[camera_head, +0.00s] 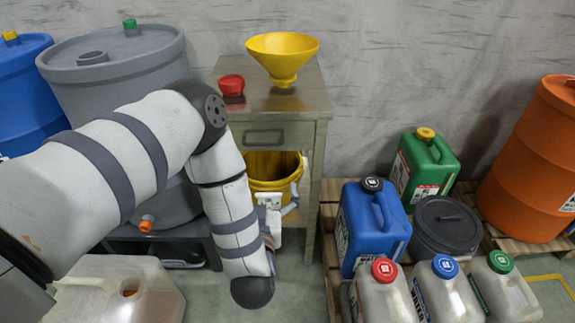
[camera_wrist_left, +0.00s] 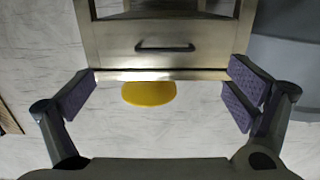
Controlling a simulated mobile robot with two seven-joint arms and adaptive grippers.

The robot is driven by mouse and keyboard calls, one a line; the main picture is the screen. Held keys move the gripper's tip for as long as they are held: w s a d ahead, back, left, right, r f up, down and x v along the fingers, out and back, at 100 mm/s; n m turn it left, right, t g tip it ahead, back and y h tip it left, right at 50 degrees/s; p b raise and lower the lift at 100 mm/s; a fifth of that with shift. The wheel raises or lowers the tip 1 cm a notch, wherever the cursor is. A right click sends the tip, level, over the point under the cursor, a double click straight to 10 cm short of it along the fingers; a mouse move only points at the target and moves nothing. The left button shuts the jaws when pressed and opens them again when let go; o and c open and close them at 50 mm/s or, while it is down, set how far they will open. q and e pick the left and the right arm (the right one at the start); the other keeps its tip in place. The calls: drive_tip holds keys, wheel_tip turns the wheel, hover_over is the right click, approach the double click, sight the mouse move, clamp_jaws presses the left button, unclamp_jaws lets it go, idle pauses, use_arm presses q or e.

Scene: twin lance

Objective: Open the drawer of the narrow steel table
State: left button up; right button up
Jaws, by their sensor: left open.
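The narrow steel table (camera_head: 318,100) stands against the wall in the head view. Its drawer (camera_head: 290,136) looks shut, with a dark bar handle (camera_head: 265,137) across its front. In the left wrist view, which appears upside down, the drawer front (camera_wrist_left: 115,45) and its handle (camera_wrist_left: 165,48) lie ahead, above the fingers in the picture. My left gripper (camera_wrist_left: 160,95) is open and empty, its padded fingers spread wide and apart from the handle. In the head view the left gripper (camera_head: 287,196) is low in front of the table, partly hidden by my forearm. My right gripper is not in view.
A yellow funnel (camera_head: 282,52) and a red cap (camera_head: 231,84) are on the tabletop. A yellow bucket (camera_head: 270,170) sits below the drawer. A grey barrel (camera_head: 115,70) stands close on the left. Blue jerrycan (camera_head: 370,225) and other containers crowd the pallet on the right.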

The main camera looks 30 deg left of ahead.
sight(264, 145)
use_arm(q)
drive_tip(key=shift+y, duration=0.3)
drive_tip(key=x, duration=0.4)
drive_tip(key=r+x, duration=0.1)
drive_tip(key=x, duration=0.3)
drive_tip(key=b+x, duration=0.1)
drive_tip(key=x, duration=0.3)
drive_tip(key=shift+w+a+r, duration=0.3)
drive_tip(key=shift+s, duration=0.1)
drive_tip(key=c, duration=1.6)
